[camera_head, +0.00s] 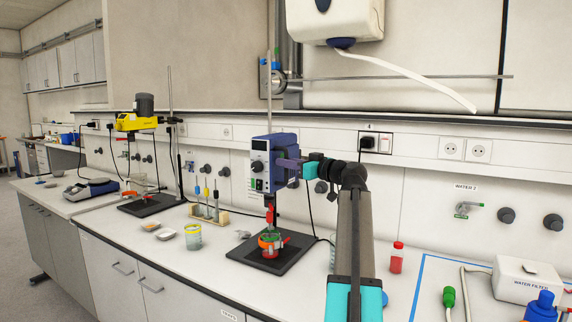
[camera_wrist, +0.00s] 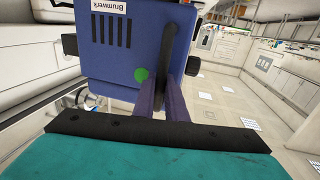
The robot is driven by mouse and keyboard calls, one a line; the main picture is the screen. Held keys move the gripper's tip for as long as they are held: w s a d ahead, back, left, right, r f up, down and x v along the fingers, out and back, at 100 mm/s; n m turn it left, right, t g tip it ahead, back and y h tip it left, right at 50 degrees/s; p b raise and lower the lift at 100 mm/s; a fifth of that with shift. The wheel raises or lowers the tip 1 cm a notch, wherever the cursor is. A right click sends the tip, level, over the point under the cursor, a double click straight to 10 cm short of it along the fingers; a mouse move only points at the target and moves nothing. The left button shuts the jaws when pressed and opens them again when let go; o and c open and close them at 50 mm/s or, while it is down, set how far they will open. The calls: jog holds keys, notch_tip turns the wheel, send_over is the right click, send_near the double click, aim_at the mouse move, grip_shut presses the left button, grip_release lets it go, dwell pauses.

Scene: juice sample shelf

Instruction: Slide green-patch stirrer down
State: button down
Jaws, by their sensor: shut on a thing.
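The green-patch stirrer (camera_head: 267,162) is a blue overhead stirrer with a light front panel, mounted on an upright metal rod (camera_head: 268,100) above a black base plate (camera_head: 270,256). In the wrist view its blue housing (camera_wrist: 120,50) fills the upper middle, with vent slots, a "Brumwerk" label and a round green patch (camera_wrist: 141,75). My gripper (camera_head: 290,165) reaches it from the right; its purple fingers (camera_wrist: 165,95) are shut at the housing, seemingly on a dark curved handle. The exact contact is partly hidden. Below the stirrer, a vessel with red liquid (camera_head: 269,245) stands on the base.
A yellow stirrer (camera_head: 137,121) on its own stand is further left. A rack of tubes (camera_head: 208,212), a glass jar (camera_head: 193,237) and small dishes stand between. A red bottle (camera_head: 397,258) and a water filter (camera_head: 527,281) are to the right of my arm.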

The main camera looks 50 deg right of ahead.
jog(key=shift+a+f, duration=0.1)
jog(key=shift+f, duration=0.3)
jog(key=c, duration=2.1)
grip_release()
jog(key=shift+r, duration=0.1)
jog(key=shift+s, duration=0.1)
jog(key=s, duration=0.4)
jog(key=s+b, duration=0.1)
jog(key=s, duration=0.4)
jog(key=s+b, duration=0.1)
jog(key=s, duration=0.3)
jog(key=shift+s+d, duration=0.4)
